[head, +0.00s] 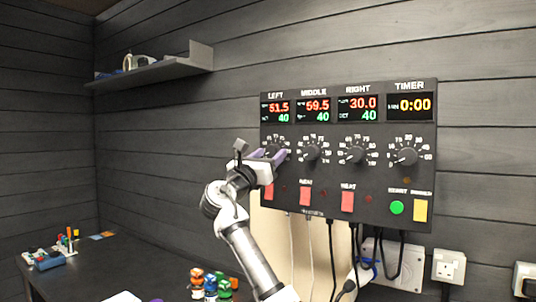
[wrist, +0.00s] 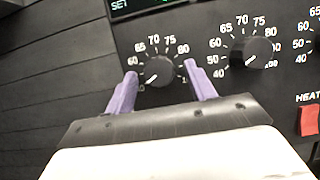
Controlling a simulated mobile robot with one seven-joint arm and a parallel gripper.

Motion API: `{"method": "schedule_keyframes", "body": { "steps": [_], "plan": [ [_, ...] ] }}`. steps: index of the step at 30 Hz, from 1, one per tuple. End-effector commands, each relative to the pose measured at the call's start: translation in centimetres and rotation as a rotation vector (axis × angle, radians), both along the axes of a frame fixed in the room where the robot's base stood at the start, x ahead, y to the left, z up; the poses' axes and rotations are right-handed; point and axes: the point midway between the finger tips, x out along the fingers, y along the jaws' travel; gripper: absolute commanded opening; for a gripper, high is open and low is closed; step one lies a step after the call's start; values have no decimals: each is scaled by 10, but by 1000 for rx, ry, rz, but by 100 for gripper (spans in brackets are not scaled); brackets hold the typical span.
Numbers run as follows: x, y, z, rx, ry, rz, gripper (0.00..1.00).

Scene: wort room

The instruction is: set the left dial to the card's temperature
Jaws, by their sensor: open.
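The left dial (wrist: 158,71) is a dark round knob with a white pointer toward the lower left, the low end of its scale. In the head view the left dial (head: 274,144) is partly covered by my gripper (head: 270,156). My gripper is open, with one purple finger on each side of the knob; I cannot tell whether they touch it. The LEFT display (head: 276,111) reads 51.5 above and 40 below. I cannot make out a readable temperature card.
The middle dial (head: 312,148), right dial (head: 355,149) and timer dial (head: 404,156) sit to the right. Red switches (head: 306,196), a green button (head: 397,207) and a yellow one (head: 420,210) are below. Cables hang underneath. A dark table (head: 130,262) holds small coloured items.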

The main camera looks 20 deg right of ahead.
Motion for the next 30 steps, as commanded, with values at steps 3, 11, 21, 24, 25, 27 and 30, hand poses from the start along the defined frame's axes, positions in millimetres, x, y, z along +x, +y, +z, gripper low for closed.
{"method": "schedule_keyframes", "body": {
  "steps": [3,11,21,24,25,27,30],
  "plan": [
    [0,0,0,0,0,0,55],
    [0,0,0,0,0,0,22],
    [0,1,-1,15,-19,-1,10],
    [1,1,-1,38,-47,1,10],
    [1,2,-1,46,-57,1,10],
    [1,2,-1,71,-88,0,10],
    [2,3,-1,116,-145,1,10]
  ]
}}
